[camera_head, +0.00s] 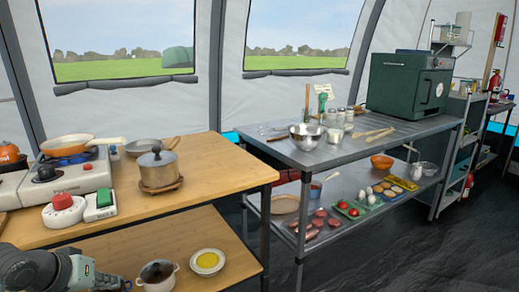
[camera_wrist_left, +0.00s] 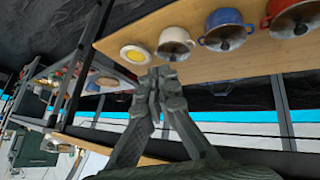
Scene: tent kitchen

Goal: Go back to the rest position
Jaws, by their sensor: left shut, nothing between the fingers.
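My left arm comes in at the bottom left of the head view, and my left gripper (camera_head: 122,284) sits low in front of the wooden table (camera_head: 215,165). In the left wrist view, the gripper (camera_wrist_left: 163,75) has its fingertips together with nothing between them. Behind the fingertips in that view is the wooden lower shelf (camera_wrist_left: 150,28) with pots on it. I cannot tell the exact gap between the fingers and the shelf edge. My right gripper is in neither view.
The table holds a camp stove (camera_head: 75,172), a lidded pot (camera_head: 158,168) and a frying pan (camera_head: 68,144). A metal table (camera_head: 350,152) stands right, with dark floor in front.

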